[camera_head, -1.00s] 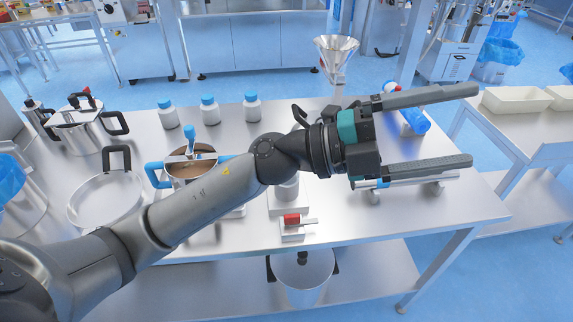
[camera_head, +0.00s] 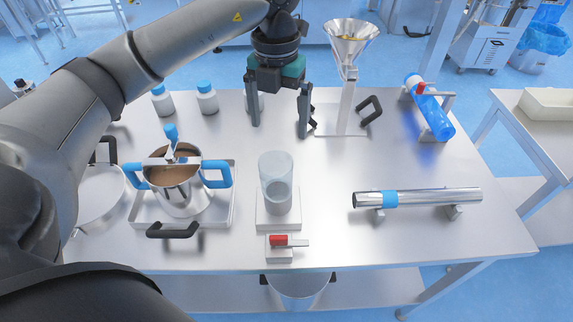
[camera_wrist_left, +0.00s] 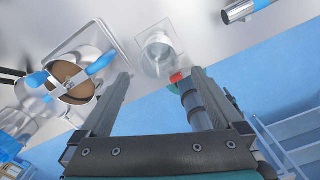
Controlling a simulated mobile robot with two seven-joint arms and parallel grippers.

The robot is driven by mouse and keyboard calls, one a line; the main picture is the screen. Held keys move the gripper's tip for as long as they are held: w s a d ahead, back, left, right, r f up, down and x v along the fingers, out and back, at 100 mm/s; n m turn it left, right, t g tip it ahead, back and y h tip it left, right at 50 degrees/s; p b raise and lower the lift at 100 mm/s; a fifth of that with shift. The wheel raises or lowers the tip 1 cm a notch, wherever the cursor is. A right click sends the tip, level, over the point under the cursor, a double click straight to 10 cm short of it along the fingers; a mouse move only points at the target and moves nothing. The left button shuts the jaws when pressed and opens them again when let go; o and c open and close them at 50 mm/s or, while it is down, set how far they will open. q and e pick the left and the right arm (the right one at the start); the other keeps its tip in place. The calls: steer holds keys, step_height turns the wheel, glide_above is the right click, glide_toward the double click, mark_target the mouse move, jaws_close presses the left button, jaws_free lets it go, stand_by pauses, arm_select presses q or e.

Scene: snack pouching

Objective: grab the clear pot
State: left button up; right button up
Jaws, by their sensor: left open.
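The clear pot (camera_head: 276,170) is a transparent upright cylinder on a small white square stand (camera_head: 263,222) near the middle of the table. My left gripper (camera_head: 279,128) points down, open and empty, above the table on the far side of the pot and apart from it. In the left wrist view the clear pot (camera_wrist_left: 160,52) shows beyond the open fingertips (camera_wrist_left: 158,76), roughly between them.
A pot of brown contents with blue handles (camera_head: 175,178) stands on a tray to the left. A small red-handled item (camera_head: 281,240) lies in front of the stand. A metal tube (camera_head: 440,198) rests at right, and a funnel stand (camera_head: 345,95) stands behind.

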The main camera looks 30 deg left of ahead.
arm_select(q)
glide_toward(277, 174)
steer(key=shift+s+d+f, duration=0.25)
steer(key=shift+s+d, duration=0.6)
steer(key=shift+s, duration=0.3)
steer(key=shift+f, duration=0.85)
step_height(277, 174, down, 4)
steer(key=shift+s+f+p, duration=0.1)
steer(key=shift+f+p, duration=0.15)
steer(key=shift+p, duration=0.05)
arm_select(e)
steer(key=shift+s+r, duration=0.3)
steer(key=shift+s, duration=0.5)
arm_select(q)
steer(key=c, duration=1)
steer(key=shift+c, duration=0.7)
steer(key=shift+r, duration=0.15)
